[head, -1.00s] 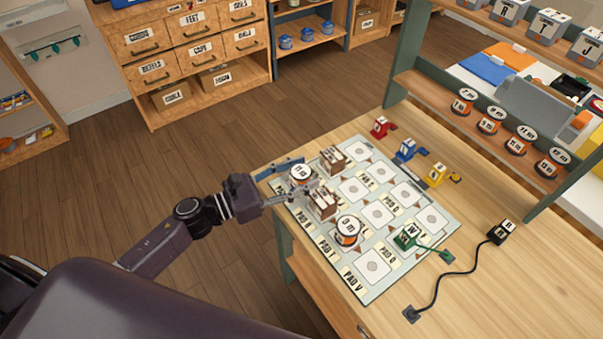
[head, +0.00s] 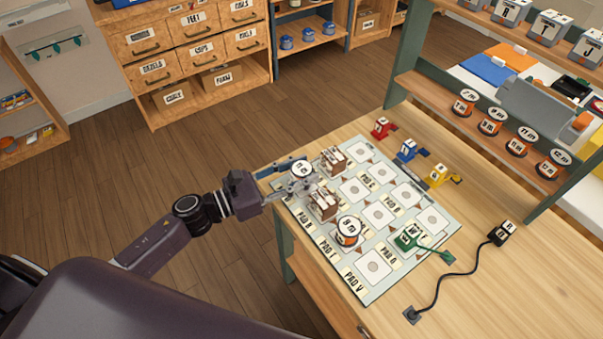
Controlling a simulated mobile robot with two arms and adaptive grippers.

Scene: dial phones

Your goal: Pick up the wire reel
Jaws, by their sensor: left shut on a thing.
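A wire reel (head: 301,170) with a white labelled top is at the far left corner of the pad mat (head: 375,295). My left gripper (head: 297,186) reaches in from the left and is shut on this reel; its fingers hide part of the reel's side. The reel seems slightly above the mat. A second reel (head: 348,231), white-topped with an orange band, stands on the mat nearer the front. My right gripper is not in view.
Two brown blocks (head: 323,204) (head: 334,160) stand close beside the held reel. A green block (head: 408,238) with a cable sits on the mat's right side. Red, blue and yellow blocks (head: 381,127) line the back. Several reels (head: 491,122) stand on the shelf.

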